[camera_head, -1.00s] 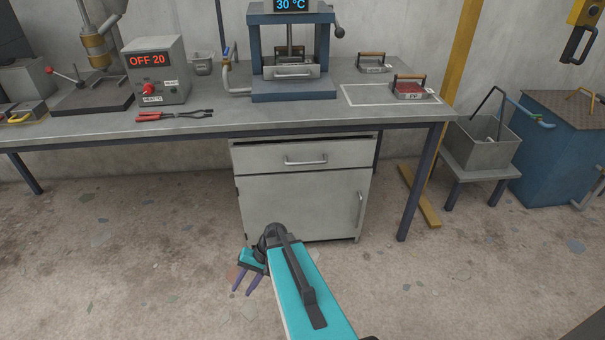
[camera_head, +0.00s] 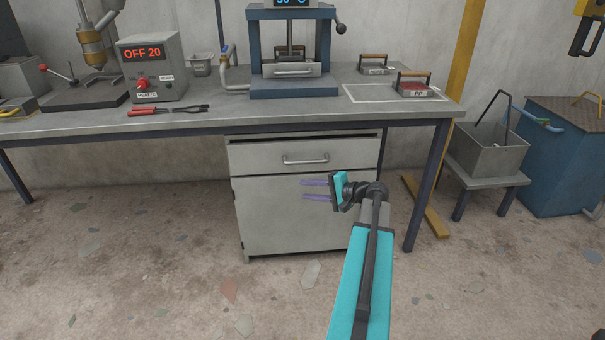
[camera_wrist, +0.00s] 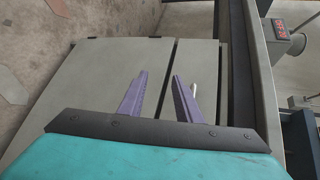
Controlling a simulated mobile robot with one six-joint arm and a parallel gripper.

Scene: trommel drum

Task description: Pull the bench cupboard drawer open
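The grey bench cupboard (camera_head: 265,215) stands under the workbench, and its front also shows turned sideways in the wrist view (camera_wrist: 90,75). Its drawer (camera_head: 255,157) is at the top and looks shut, with a silver bar handle (camera_head: 305,160) across its middle. My gripper (camera_head: 303,190) is in front of the cupboard door, just below the drawer handle in the head view, fingers pointing left. In the wrist view its two purple fingers (camera_wrist: 160,88) are apart with nothing between them. A small part of the handle (camera_wrist: 194,89) shows beside the right finger. My gripper hides the door's right part.
The bench top (camera_head: 220,115) overhangs the cupboard, with a dark leg (camera_head: 428,185) to its right. A blue press (camera_head: 292,50), a control box (camera_head: 152,70) and red pliers (camera_head: 165,109) stand or lie on top. The floor in front is clear.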

